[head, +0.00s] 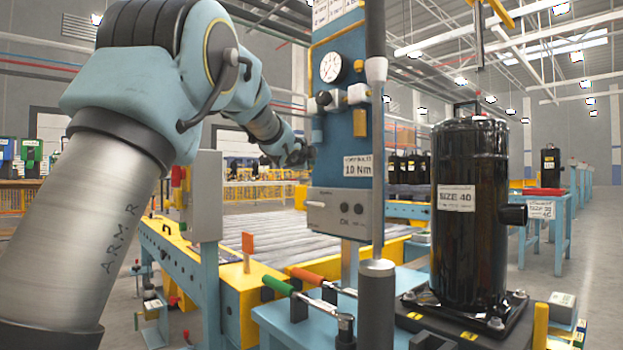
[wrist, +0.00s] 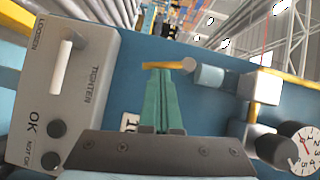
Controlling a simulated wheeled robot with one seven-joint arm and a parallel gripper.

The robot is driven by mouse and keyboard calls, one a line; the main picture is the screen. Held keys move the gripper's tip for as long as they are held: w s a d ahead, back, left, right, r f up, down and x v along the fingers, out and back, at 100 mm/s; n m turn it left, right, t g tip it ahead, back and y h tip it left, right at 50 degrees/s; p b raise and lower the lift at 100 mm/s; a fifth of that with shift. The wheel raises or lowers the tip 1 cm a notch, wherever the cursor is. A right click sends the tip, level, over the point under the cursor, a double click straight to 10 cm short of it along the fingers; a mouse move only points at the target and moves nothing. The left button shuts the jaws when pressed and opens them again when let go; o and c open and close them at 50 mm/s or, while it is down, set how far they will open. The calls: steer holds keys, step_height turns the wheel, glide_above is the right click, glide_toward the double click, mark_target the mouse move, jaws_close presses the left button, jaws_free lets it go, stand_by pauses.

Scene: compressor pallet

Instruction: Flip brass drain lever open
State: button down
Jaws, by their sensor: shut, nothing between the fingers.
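The brass drain lever (wrist: 164,65) is a thin yellow bar with a pale round end at its pivot. It lies across the tips of my gripper (wrist: 161,72) in the wrist view. In the head view my fingers are too small and partly hidden to make out.
A pressure gauge (head: 330,67) and valve fittings (wrist: 262,88) are on the panel near the lever. A grey control box (wrist: 75,90) with a white handle and knobs stands out from the panel. A black compressor (head: 468,220) stands at the right. A roller conveyor (head: 270,230) lies behind.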

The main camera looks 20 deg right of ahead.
steer(key=shift+w+a+f+m+t+b, duration=0.1)
steer(key=shift+w+f+m+t+b, duration=0.25)
steer(key=shift+b, duration=1.2)
